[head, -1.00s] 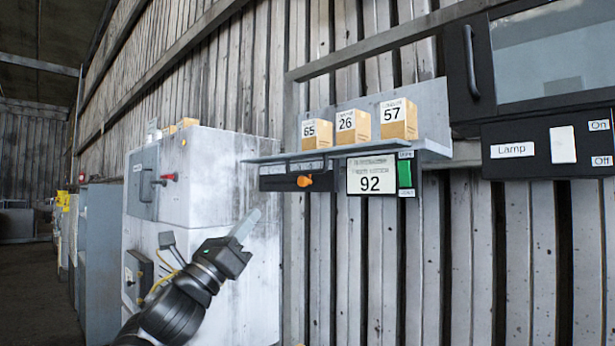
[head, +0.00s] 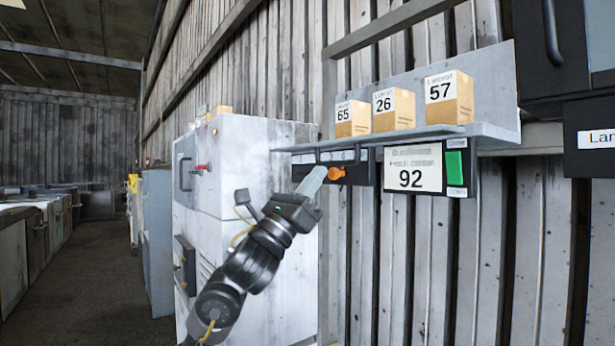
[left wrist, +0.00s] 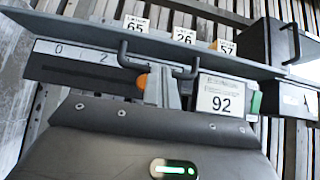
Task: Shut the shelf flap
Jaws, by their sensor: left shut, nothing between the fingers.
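The grey shelf plate (head: 440,133) juts out about level from the plank wall; I take it for the flap. It also shows in the left wrist view (left wrist: 225,62), with a dark bar handle (left wrist: 158,64) below its front edge. Under it is a black slider panel with an orange knob (head: 336,173); the knob also shows in the left wrist view (left wrist: 142,81). My left gripper (head: 314,180) is shut and empty, its pale fingers pointing up in front of the panel, left of the knob. Whether they touch anything I cannot tell. My right gripper is not in view.
Cartons 65 (head: 352,119), 26 (head: 393,109) and 57 (head: 449,100) stand on the shelf. A sign reading 92 (head: 412,168) and a green switch (head: 455,168) hang below it. A white cabinet (head: 245,165) stands left. A dark lamp unit (head: 590,148) is at right.

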